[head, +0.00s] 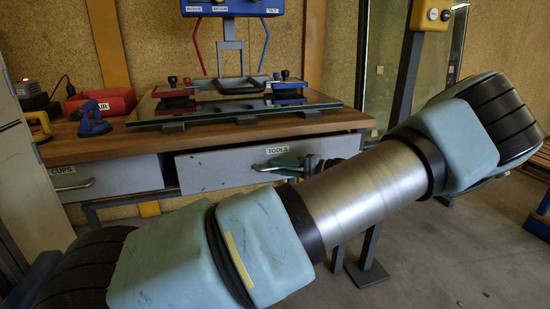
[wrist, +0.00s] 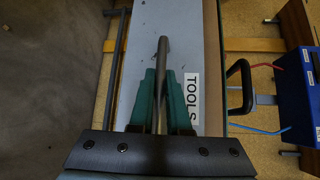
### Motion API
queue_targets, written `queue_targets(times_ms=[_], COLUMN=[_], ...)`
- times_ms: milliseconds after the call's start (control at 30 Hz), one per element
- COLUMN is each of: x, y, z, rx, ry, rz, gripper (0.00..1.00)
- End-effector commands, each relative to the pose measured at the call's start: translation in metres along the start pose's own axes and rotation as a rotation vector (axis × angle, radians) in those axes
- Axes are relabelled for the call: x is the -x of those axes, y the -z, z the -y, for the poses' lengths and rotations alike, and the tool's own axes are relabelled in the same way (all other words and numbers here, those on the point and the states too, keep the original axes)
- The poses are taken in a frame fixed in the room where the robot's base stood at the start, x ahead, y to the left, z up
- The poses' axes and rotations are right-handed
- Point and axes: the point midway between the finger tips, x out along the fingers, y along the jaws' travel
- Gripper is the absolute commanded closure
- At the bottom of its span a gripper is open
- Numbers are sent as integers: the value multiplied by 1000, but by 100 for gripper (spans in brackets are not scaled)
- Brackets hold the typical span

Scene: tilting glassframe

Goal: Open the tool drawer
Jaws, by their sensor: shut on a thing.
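The grey tool drawer (head: 215,172) with a TOOLS label is under the right part of the wooden bench. Its front seems to stand out a little from the neighbouring drawer, with a dark gap along its top. Its bar handle (head: 260,168) shows left of my green gripper fingers (head: 287,166). In the wrist view, the handle (wrist: 162,52) runs between the fingers (wrist: 161,88), which are shut on it. The drawer front (wrist: 180,30) is behind them, with the TOOLS label beside the right finger. My arm crosses in front of the bench's right side.
The CUPS drawer (head: 110,178) is to the left. On the bench are a glass sheet (head: 225,114), a blue suction cup (head: 92,120) and a red bin (head: 112,100). A dark post (head: 405,75) stands right of the bench. The floor at right is mostly clear.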

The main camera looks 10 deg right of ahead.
Motion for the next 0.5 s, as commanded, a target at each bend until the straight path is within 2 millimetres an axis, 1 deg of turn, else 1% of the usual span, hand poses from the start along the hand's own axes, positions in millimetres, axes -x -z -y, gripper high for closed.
queue_targets(times_ms=[33, 100, 500], x=[12, 25, 99], y=[-10, -23, -98], z=[1, -2, -24], rx=[-5, -5, -4], ry=[0, 0, 0], rz=[-4, -5, -4], gripper=[100, 100, 100])
